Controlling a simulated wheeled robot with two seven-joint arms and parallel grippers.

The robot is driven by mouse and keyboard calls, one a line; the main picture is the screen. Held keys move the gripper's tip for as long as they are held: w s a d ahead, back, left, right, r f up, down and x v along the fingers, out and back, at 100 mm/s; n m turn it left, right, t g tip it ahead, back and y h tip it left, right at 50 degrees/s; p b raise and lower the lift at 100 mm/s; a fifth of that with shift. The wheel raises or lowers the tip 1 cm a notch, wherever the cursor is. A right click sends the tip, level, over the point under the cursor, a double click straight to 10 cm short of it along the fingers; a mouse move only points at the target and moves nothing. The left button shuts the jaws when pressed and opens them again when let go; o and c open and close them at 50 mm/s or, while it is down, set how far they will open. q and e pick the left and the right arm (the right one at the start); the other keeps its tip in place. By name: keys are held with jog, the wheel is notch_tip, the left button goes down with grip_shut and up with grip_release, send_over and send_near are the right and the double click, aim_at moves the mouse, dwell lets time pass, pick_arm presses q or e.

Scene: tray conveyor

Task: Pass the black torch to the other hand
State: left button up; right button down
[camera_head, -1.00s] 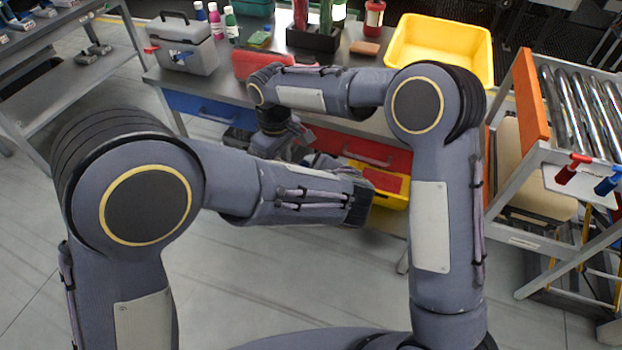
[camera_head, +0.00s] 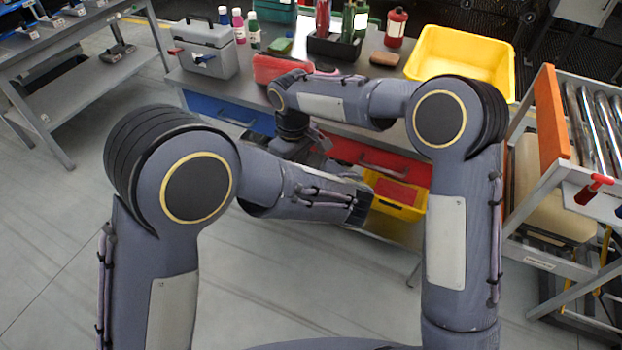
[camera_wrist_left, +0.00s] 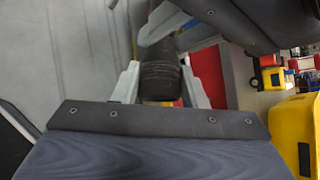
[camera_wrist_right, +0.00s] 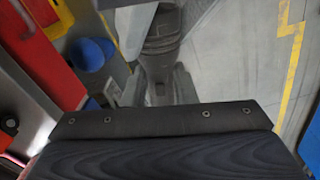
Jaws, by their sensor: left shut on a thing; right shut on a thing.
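The black torch (camera_wrist_left: 160,76) is between the two pale fingers of my left gripper (camera_wrist_left: 160,88) in the left wrist view. My right gripper (camera_wrist_left: 168,25) also shows there, at the torch's far part. In the right wrist view the dark torch (camera_wrist_right: 160,50) runs down between the fingers of my right gripper (camera_wrist_right: 160,88), with pale fingers of my left gripper (camera_wrist_right: 160,18) at the top. Both grippers are shut on the torch. In the head view my arms hide the torch and most of both grippers.
A workbench (camera_head: 375,88) with a grey toolbox (camera_head: 204,48), bottles and a yellow bin (camera_head: 460,58) stands ahead. Below are drawers and another yellow bin (camera_head: 397,198). A roller conveyor (camera_head: 594,115) is at right, a grey shelf (camera_head: 60,40) at left. Open floor lies at lower left.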

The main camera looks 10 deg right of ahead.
jog(key=c, duration=1.1)
grip_release()
notch_tip(320, 180, up, 12)
jog(key=s+d+r+m+y, duration=0.1)
jog(key=s+d+r+m, duration=0.15)
jog(key=s+d, duration=0.4)
jog(key=s+d+f+m+t+y, duration=0.15)
jog(key=s+d+m+t, duration=0.3)
jog(key=s+d, duration=0.95)
jog(key=s+a+f+m, duration=0.1)
jog(key=s, duration=0.2)
jog(key=s+f+m+y, duration=0.1)
jog(key=s+f, duration=0.1)
jog(key=s, duration=0.1)
jog(key=s+a+f+m+t, duration=0.1)
jog(key=s+f, duration=0.1)
jog(key=s, duration=0.1)
jog(key=shift+a+m, duration=0.3)
